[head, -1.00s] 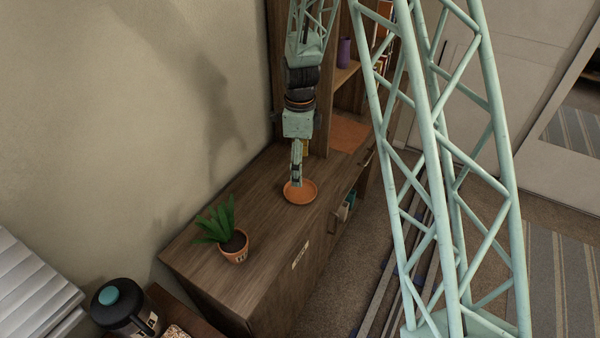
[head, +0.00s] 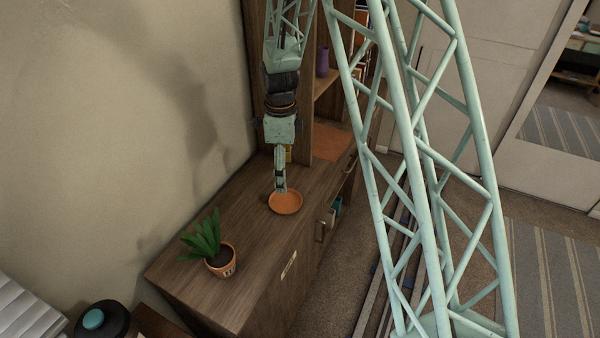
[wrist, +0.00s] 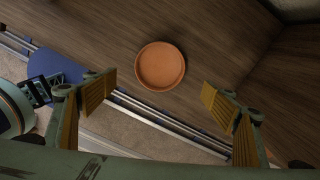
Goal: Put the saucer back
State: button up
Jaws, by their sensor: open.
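The saucer (head: 287,205) is a round, shallow terracotta dish. It lies flat on the dark wooden cabinet top, and it shows whole in the wrist view (wrist: 160,66). My gripper (head: 281,190) points down and overlaps the saucer's far left rim in the head view; its height above it is hard to tell. In the wrist view my gripper (wrist: 158,98) is open and empty, its yellow-padded fingers wide apart. The saucer appears between and beyond the fingertips, apart from both. A potted plant (head: 208,242) in a terracotta pot stands on the same cabinet, nearer the camera.
A bookcase (head: 308,88) with a purple vase (head: 322,62) rises behind the cabinet (head: 246,212). A reddish-brown flat patch (head: 330,142) lies at its foot. A small pale label (head: 289,264) sits near the cabinet's front edge. Bare wood separates plant and saucer. Rails run along the floor.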

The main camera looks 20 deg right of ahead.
jog(key=shift+r, duration=0.1)
jog(key=s+r+n+t, duration=0.1)
jog(key=s+r+n, duration=0.3)
jog(key=s+r, duration=0.45)
jog(key=s+r+n, duration=0.4)
jog(key=s+r, duration=0.1)
jog(key=r, duration=0.6)
jog(key=s+r+n+t, duration=0.1)
jog(key=s+r+n, duration=0.3)
jog(key=s+r, duration=0.45)
jog(key=s+r+n+t, duration=0.1)
jog(key=s+r+n, duration=0.3)
jog(key=s, duration=0.7)
jog(key=s+r+n, duration=0.4)
jog(key=s+n, duration=0.2)
jog(key=s, duration=0.6)
jog(key=shift+s+n+t, duration=0.15)
jog(key=shift+n+t, duration=0.25)
jog(key=shift+r, duration=0.2)
